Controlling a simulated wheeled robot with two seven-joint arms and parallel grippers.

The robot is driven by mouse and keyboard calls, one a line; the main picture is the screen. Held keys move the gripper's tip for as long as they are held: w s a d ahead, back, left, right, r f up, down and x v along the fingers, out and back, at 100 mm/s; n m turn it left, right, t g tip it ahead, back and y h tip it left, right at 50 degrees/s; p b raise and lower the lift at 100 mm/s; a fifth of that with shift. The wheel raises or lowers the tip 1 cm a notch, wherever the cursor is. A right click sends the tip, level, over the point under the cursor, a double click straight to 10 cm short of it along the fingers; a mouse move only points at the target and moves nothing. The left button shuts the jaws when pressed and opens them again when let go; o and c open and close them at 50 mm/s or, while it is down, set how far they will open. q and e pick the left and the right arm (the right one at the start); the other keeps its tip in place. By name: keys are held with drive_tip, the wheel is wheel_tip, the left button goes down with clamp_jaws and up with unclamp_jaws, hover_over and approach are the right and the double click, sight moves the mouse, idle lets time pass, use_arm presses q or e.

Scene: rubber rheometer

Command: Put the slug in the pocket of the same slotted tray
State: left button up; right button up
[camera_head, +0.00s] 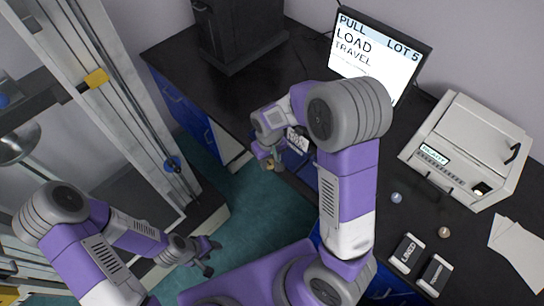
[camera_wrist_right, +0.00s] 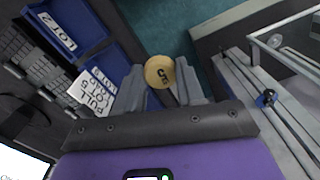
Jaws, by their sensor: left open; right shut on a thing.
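My right gripper (camera_head: 268,160) is shut on the slug (camera_wrist_right: 159,72), a round tan disc with a dark mark like a 5. In the right wrist view the slug sits between the fingertips (camera_wrist_right: 163,80), over teal floor beside the black bench. A dark grey object with rows of slots (camera_wrist_right: 28,62) lies at the left of that view; I cannot tell whether it is the slotted tray, and no pocket is clear. In the head view my right arm hides part of the bench. My left gripper (camera_head: 207,256) is open and empty, low over the floor.
Blue bins (camera_wrist_right: 84,22) marked with lot numbers and a white "PULL LOT 5" card (camera_wrist_right: 92,97) show in the wrist view. A monitor (camera_head: 378,55), white instrument (camera_head: 465,150), two small balls and two labelled blocks (camera_head: 407,252) stand on the bench. A metal-framed machine (camera_head: 110,90) stands left.

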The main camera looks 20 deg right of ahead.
drive_tip(key=w+d+n+b, duration=0.5)
drive_tip(key=w+n+b, duration=0.1)
drive_tip(key=n, duration=0.3)
wheel_tip(320, 180, up, 3)
drive_tip(key=n+b, duration=0.5)
drive_tip(key=n, duration=0.5)
hover_over(289, 157)
wheel_tip(289, 157, down, 17)
drive_tip(key=b, duration=0.5)
drive_tip(key=shift+w+f, duration=0.1)
drive_tip(key=shift+f, duration=0.1)
drive_tip(key=shift+f, duration=0.2)
drive_tip(key=o, duration=1)
drive_tip(key=shift+r, duration=0.15)
wheel_tip(289, 157, up, 12)
drive_tip(key=p, duration=0.3)
